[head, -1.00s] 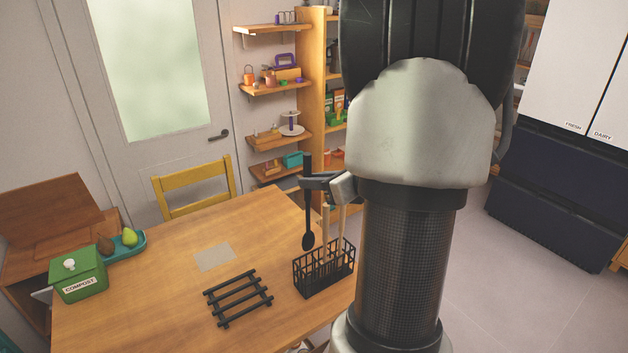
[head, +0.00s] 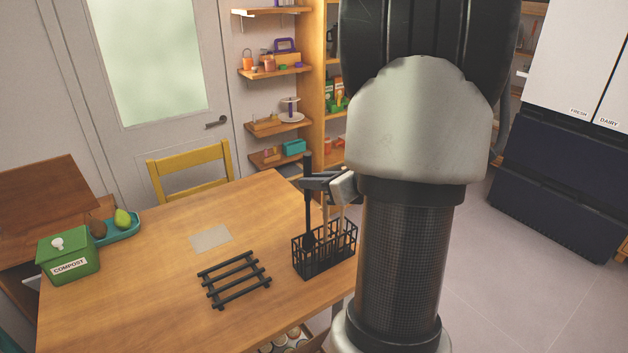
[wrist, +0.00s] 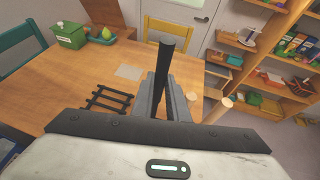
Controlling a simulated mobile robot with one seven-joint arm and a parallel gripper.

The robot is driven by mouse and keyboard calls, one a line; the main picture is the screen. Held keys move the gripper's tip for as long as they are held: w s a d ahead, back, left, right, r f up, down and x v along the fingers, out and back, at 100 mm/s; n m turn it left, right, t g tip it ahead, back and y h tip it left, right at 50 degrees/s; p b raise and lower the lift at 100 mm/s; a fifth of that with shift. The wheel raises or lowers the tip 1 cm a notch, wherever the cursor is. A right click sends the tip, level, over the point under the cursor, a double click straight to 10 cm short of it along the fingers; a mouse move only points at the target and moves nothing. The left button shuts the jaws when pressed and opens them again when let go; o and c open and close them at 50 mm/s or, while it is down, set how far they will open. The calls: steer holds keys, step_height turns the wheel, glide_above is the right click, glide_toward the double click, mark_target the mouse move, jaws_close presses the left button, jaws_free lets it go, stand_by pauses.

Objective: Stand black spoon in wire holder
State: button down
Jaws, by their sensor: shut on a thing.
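The black spoon (head: 308,205) is upright with its bowl down. My gripper (head: 318,183) is shut on its handle, and the spoon also shows between the fingers in the wrist view (wrist: 163,75). The black wire holder (head: 325,262) stands near the table's right edge. The spoon's bowl is at the level of the holder's top, over its left part. I cannot tell whether the bowl is inside a compartment or behind the rim. Wooden utensils (head: 342,222) stand in the holder's right part; in the wrist view the holder is hidden.
A black rack (head: 234,280) lies on the wooden table (head: 150,290), left of the holder. A green compost box (head: 68,255) and a teal tray (head: 122,231) with fruit are at the left. A yellow chair (head: 190,165) stands behind. The table's middle is mostly clear.

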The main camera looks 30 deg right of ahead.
mark_target(310, 198)
step_height(310, 198, down, 5)
steer(key=b, duration=0.3)
steer(key=shift+r+b, duration=0.15)
steer(key=shift+b, duration=0.25)
steer(key=c, duration=1.6)
jaws_free()
steer(key=shift+c, duration=0.2)
steer(key=p+v, duration=0.2)
steer(key=v, duration=1.5)
steer(key=shift+s+r+p, duration=0.15)
steer(key=shift+s+p, duration=0.05)
steer(key=shift+p, duration=0.15)
